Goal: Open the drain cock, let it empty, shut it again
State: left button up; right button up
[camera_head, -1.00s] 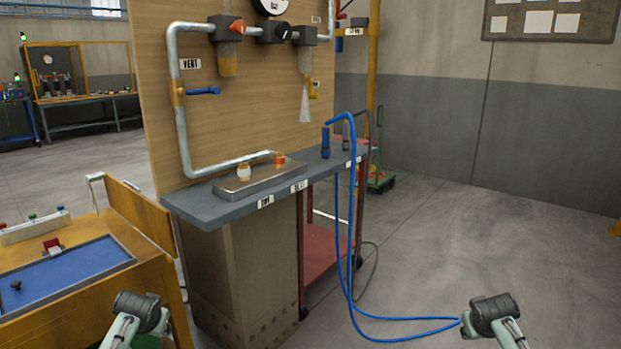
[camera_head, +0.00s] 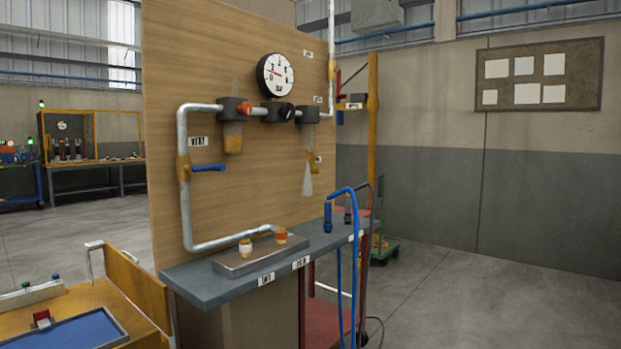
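A wooden panel (camera_head: 215,60) carries grey piping with a round gauge (camera_head: 275,76). Below the left dark block with a red knob (camera_head: 243,107) hangs a clear bowl with amber contents (camera_head: 232,138). Below the right dark block (camera_head: 307,114) is a small amber fitting (camera_head: 310,160), with a pale, translucent cone (camera_head: 307,181) beneath it. I cannot tell which fitting is the drain cock, nor its setting. A blue lever (camera_head: 208,168) lies sideways on the left pipe, below a VENT label (camera_head: 198,142). Neither gripper is in view.
A grey shelf (camera_head: 210,288) under the panel holds a metal block (camera_head: 240,262) with two capped fittings. A blue hose (camera_head: 340,270) hangs at its right end. A wooden bench (camera_head: 75,300) stands at lower left. Floor at right (camera_head: 480,310) is open.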

aim_at(312, 157)
jog(key=i+l+u, duration=0.15)
jog(key=i+l, duration=0.3)
jog(key=i+l+u, duration=0.1)
jog(key=i+l, duration=0.35)
jog(key=l, duration=0.15)
jog(key=i+l+u, duration=0.15)
jog(key=i+l, duration=0.25)
jog(key=l, duration=0.2)
